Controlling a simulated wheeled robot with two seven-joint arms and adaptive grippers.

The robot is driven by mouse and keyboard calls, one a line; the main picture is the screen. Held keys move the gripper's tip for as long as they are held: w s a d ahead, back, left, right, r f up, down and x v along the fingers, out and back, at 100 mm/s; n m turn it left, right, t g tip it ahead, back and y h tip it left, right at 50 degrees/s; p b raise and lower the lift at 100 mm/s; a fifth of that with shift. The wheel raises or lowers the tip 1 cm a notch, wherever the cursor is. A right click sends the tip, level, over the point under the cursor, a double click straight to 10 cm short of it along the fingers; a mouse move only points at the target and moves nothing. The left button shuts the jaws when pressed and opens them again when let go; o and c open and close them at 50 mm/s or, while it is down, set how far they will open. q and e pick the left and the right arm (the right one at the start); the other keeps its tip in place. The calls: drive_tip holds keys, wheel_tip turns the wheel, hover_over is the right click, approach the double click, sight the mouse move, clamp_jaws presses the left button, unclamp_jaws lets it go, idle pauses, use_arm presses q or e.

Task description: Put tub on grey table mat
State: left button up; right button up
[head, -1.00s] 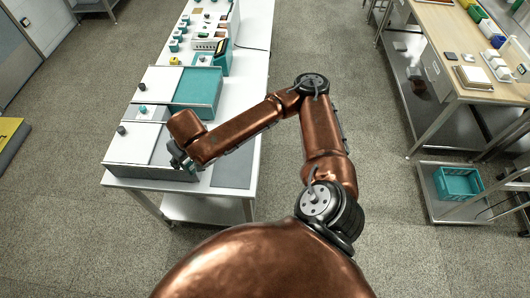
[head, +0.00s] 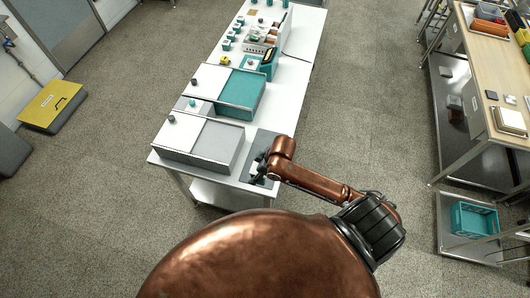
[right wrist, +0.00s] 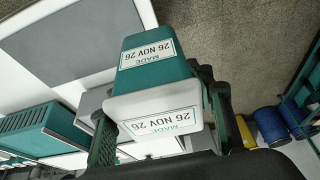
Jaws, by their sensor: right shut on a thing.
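The tub (right wrist: 153,62) is teal with a white top part and date labels, and it fills the middle of the right wrist view. My right gripper (right wrist: 157,88) is shut on it, with one dark finger on each side. In the head view my right gripper (head: 259,170) is over the grey table mat (head: 264,140), at the near right of the white table. The tub is small and mostly hidden there. In the wrist view the mat (right wrist: 70,45) lies bare beside the tub. I cannot tell the tub's height above it. My left gripper is not in view.
A grey-sided box with a white top (head: 185,135) stands left of the mat. A teal-topped box (head: 238,92) stands behind it. Several small items line the table's far end. A wooden bench (head: 490,70) is at right, with a teal crate (head: 474,220) below.

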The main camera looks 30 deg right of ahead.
drive_tip(key=s+d, duration=0.1)
drive_tip(key=s+d+f+p, duration=0.1)
drive_tip(key=s+d, duration=0.1)
drive_tip(key=shift+s+f, duration=0.2)
drive_tip(key=shift+f, duration=0.05)
drive_tip(key=shift+w+d+f, duration=0.2)
drive_tip(key=shift+n, duration=0.3)
drive_tip(key=w+f, duration=0.3)
drive_tip(key=w, duration=0.1)
drive_tip(key=w+d+f+p, duration=0.1)
drive_tip(key=w+f, duration=0.2)
drive_tip(key=w, duration=0.1)
drive_tip(key=w+d+f+p, duration=0.1)
drive_tip(key=w+f, duration=0.2)
drive_tip(key=w, duration=0.1)
drive_tip(key=shift+w+d, duration=0.1)
drive_tip(key=shift+w, duration=0.1)
drive_tip(key=shift+w+f, duration=0.35)
drive_tip(key=shift+f, duration=0.05)
drive_tip(key=shift+d+f, duration=0.1)
drive_tip(key=shift+f, duration=1.45)
